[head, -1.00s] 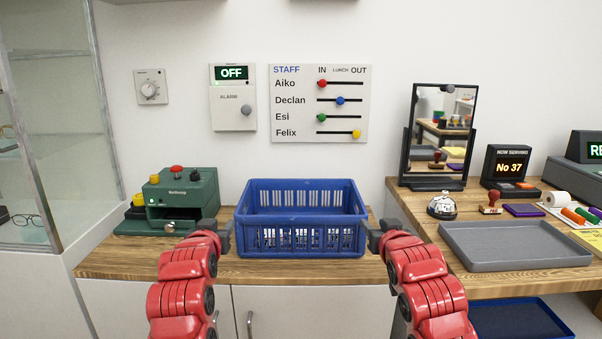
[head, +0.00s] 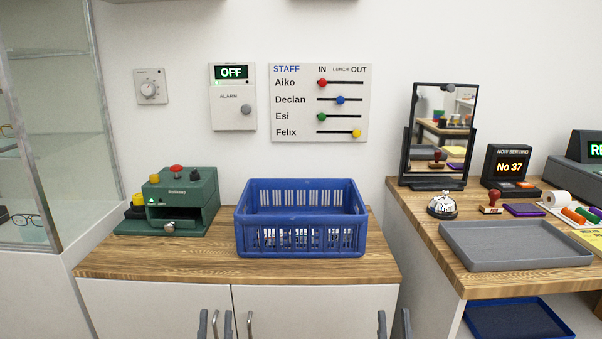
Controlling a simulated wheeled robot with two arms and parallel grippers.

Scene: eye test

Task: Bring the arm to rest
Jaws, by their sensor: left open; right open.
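My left gripper (head: 215,325) shows only as two grey fingertips at the bottom edge, in front of the cabinet doors. They stand apart with nothing between them, so it is open. My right gripper (head: 394,325) shows the same way further right, its two fingertips apart and empty. Both point up and are below the counter's front edge in the picture. The rest of both arms is out of view. A blue crate (head: 300,218) stands upright on the wooden counter (head: 300,269), clear of both grippers.
A green device (head: 180,205) with knobs stands left of the crate. A glass cabinet (head: 60,100) is at far left. On the right counter are a grey tray (head: 515,262), a bell (head: 442,206) and a mirror (head: 440,120). The counter in front of the crate is bare.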

